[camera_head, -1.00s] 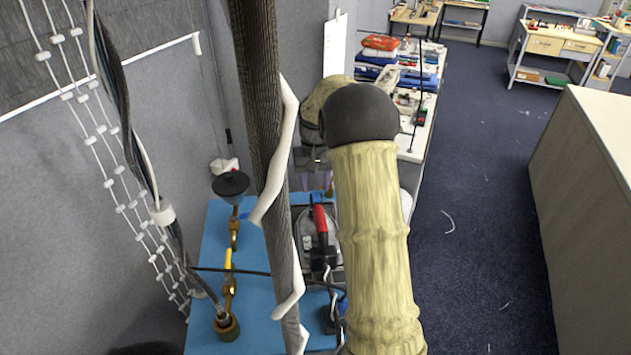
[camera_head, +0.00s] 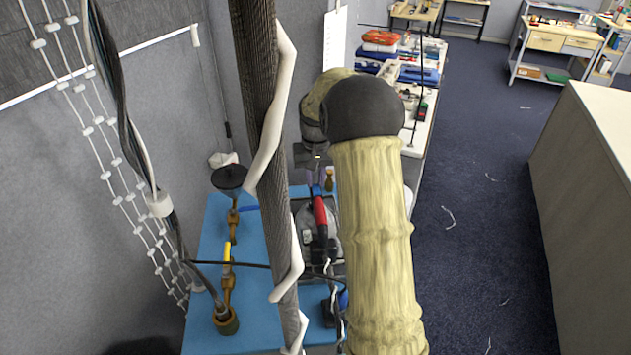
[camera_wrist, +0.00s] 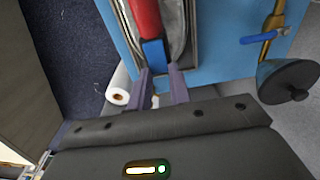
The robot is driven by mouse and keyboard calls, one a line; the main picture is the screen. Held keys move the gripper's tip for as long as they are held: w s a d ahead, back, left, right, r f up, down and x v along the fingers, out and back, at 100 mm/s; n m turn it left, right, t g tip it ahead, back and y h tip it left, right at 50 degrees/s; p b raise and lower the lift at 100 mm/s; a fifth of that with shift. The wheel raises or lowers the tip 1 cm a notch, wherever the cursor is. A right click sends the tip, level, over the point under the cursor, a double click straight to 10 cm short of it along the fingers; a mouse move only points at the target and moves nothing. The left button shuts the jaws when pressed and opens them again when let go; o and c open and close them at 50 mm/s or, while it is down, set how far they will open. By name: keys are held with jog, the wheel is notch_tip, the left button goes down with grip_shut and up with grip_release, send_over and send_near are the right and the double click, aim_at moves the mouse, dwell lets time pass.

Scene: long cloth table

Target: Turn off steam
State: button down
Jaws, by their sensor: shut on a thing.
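A red handle (camera_head: 320,212) with a blue end stands over a grey metal plate on the blue table (camera_head: 210,262). In the wrist view the red handle (camera_wrist: 146,18) and its blue end (camera_wrist: 154,53) lie at the tips of my gripper (camera_wrist: 160,72). The two purple fingers flank the blue end; the exact contact is hard to see. In the head view my gripper (camera_head: 315,180) is small and partly hidden by my arm. A blue lever (camera_wrist: 262,37) sits on brass pipe in the wrist view.
A black funnel-shaped piece (camera_head: 230,177) tops the brass pipe near the wall. A thick dark pole (camera_head: 255,95) with white strips hides part of the table. A thin black cable crosses the blue table. A white roll (camera_wrist: 118,96) lies near my fingers in the wrist view.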

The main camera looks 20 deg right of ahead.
jog(key=shift+s+f+t+b, duration=0.15)
jog(key=shift+t+b, duration=0.65)
jog(key=shift+b, duration=1.05)
jog(key=shift+s+a+r+h+b, duration=0.1)
jog(key=shift+r+h+b, duration=0.2)
jog(key=shift+b, duration=0.1)
jog(key=c, duration=1.3)
grip_release()
jog(key=v, duration=0.5)
jog(key=b+v, duration=0.1)
jog(key=v, duration=0.5)
jog(key=b+v, duration=0.1)
jog(key=v, duration=0.5)
jog(key=shift+s+r, duration=0.1)
jog(key=shift+s, duration=0.3)
